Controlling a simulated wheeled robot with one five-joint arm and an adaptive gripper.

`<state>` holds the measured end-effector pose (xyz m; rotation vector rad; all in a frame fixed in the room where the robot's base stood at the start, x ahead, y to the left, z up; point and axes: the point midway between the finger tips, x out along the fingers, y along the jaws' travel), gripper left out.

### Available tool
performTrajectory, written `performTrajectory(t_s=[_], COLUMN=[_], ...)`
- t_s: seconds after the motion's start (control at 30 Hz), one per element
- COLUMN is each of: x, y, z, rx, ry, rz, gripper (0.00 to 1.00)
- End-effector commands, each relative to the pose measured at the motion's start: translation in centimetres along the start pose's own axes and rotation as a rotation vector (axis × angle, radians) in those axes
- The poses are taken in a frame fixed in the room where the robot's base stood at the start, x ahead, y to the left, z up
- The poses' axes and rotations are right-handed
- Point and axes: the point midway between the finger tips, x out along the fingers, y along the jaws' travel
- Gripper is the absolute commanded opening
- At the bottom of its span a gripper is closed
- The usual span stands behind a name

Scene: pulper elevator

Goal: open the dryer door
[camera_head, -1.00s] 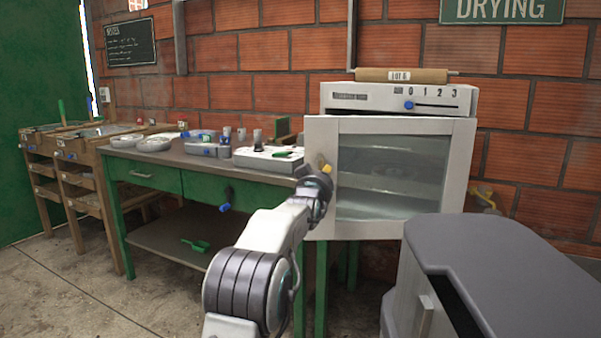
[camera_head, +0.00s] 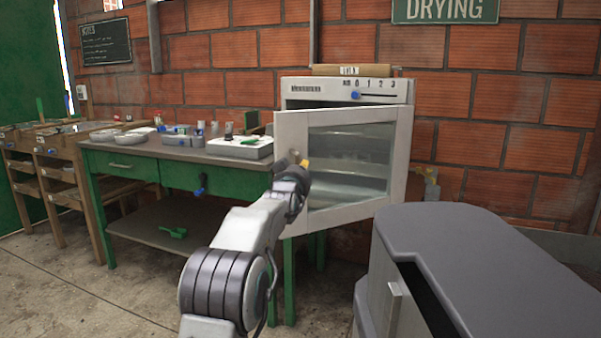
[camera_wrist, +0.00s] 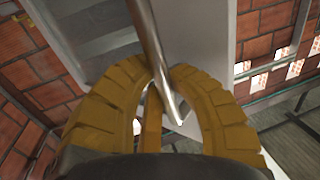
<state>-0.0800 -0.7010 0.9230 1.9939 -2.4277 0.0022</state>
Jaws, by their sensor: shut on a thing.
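The dryer (camera_head: 320,95) is a white cabinet under the DRYING sign. Its door (camera_head: 285,206) has a pale frame and a glass pane. The door stands ajar, its left side swung out toward me, with a gap at its top. My gripper (camera_head: 303,163) is at the door's left edge. In the wrist view my yellow fingers (camera_wrist: 160,85) are closed around a slim metal bar, the door handle (camera_wrist: 150,45). The pale door frame shows behind the bar. In the head view the handle is mostly hidden by my gripper.
A green workbench (camera_head: 140,165) with trays and a white device (camera_head: 240,147) stands left of the dryer. A grey-topped unit (camera_head: 480,260) is at the front right. A rolled item (camera_head: 350,70) lies on the dryer. Concrete floor is clear at the lower left.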

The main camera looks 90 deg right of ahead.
Motion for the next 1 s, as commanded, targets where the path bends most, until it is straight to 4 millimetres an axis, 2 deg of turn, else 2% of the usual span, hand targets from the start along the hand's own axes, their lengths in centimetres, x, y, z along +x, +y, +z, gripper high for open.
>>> performTrajectory(t_s=[0.3,0.33,0.7,1.0], x=[-0.02,-0.02,-0.01,-0.07], y=[-0.37,-0.38,-0.25,-0.18], z=[0.04,0.04,0.05,0.04], rx=[0.000,0.000,0.000,0.000], ry=[-0.001,-0.002,-0.002,-0.001], rz=[-0.005,-0.005,-0.003,-0.003], gripper=[0.00,0.13,0.47,0.47])
